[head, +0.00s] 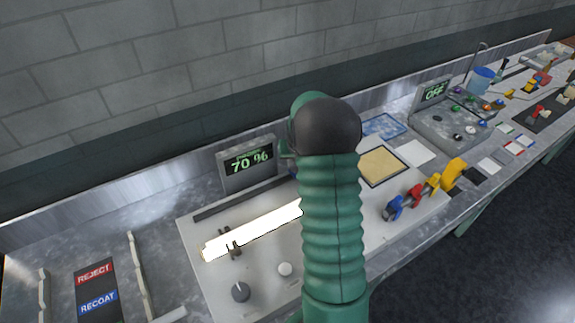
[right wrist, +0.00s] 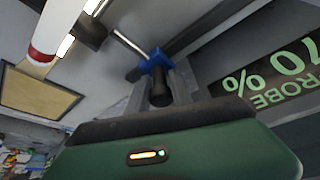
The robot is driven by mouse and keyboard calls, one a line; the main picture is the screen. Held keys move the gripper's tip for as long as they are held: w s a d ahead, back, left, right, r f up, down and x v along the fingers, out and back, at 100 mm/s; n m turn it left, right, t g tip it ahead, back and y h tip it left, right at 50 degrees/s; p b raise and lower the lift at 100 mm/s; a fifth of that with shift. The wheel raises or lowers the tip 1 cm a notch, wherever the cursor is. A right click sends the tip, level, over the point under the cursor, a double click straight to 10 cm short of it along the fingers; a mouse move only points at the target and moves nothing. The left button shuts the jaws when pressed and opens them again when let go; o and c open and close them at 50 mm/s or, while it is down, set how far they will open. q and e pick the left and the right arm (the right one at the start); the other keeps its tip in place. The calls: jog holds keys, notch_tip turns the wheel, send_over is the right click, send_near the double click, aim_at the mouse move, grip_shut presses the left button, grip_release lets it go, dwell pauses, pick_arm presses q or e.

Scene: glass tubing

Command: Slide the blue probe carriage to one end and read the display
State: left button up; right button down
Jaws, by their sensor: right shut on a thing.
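The blue probe carriage (right wrist: 155,61) shows in the right wrist view, on a thin metal rod. My right gripper (right wrist: 160,84) is shut on it, with a dark round stem between the fingers. In the head view my green right arm hides the gripper and most of the carriage area. The display (head: 248,162) stands behind the glowing white tube (head: 252,230) and reads 70 %. It also shows tilted in the right wrist view (right wrist: 275,75), reading PROBE and 70 %. My left gripper is not in view.
A dark knob (head: 240,291) and a white button (head: 285,269) sit at the panel's front. REJECT (head: 94,273) and RECOAT (head: 98,302) labels lie to the left. Blue, red and yellow clamps (head: 416,195) stand right of my arm. A second display (head: 433,92) reads OFF.

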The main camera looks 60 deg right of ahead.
jog(key=shift+d, duration=0.1)
jog(key=c, duration=1.2)
grip_release()
jog(key=shift+w, duration=0.1)
jog(key=shift+o, duration=0.2)
jog(key=b+v, duration=0.1)
jog(key=v, duration=1.5)
jog(key=shift+r, duration=0.25)
